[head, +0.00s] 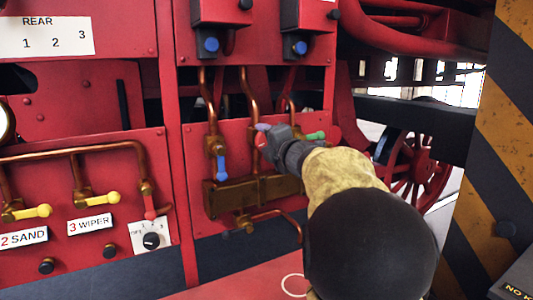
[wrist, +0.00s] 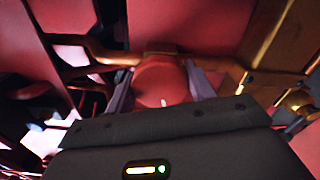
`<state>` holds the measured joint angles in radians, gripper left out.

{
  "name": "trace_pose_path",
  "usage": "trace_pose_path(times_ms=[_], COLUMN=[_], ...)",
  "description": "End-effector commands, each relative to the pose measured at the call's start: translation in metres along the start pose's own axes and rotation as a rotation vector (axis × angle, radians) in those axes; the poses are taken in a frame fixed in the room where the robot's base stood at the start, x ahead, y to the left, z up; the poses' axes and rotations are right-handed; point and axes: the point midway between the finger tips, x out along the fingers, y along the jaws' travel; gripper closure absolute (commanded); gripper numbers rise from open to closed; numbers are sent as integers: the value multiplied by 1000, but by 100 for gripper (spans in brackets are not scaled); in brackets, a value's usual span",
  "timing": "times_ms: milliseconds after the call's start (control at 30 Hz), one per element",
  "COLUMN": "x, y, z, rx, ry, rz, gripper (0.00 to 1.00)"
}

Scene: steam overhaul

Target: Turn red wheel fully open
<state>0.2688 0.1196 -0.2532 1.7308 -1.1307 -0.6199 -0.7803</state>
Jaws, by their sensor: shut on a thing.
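My gripper (head: 268,136) reaches to the copper pipework on the red panel (head: 200,150) in the head view. In the wrist view, a rounded red part (wrist: 162,82), which looks like the red wheel, sits between the two pale fingers of my gripper (wrist: 160,78). The fingers are shut on it. In the head view only a small bit of red shows at the fingers, and my wrist and arm hide the rest. How far the wheel is turned cannot be told.
A blue-handled valve (head: 221,165) stands close left of my gripper, and a green handle (head: 316,135) close right. A brass block (head: 235,194) lies below. Yellow-handled valves (head: 38,211) are farther left. A striped post (head: 505,130) stands at the right.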

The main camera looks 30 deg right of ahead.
Motion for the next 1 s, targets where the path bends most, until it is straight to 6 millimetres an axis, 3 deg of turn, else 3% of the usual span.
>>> trace_pose_path(times_ms=[600, 1000], x=[0, 1], y=[-5, -3], z=[-2, -2], rx=[-568, -755], ry=[3, 5], rz=[-1, -3], gripper=[68, 68])
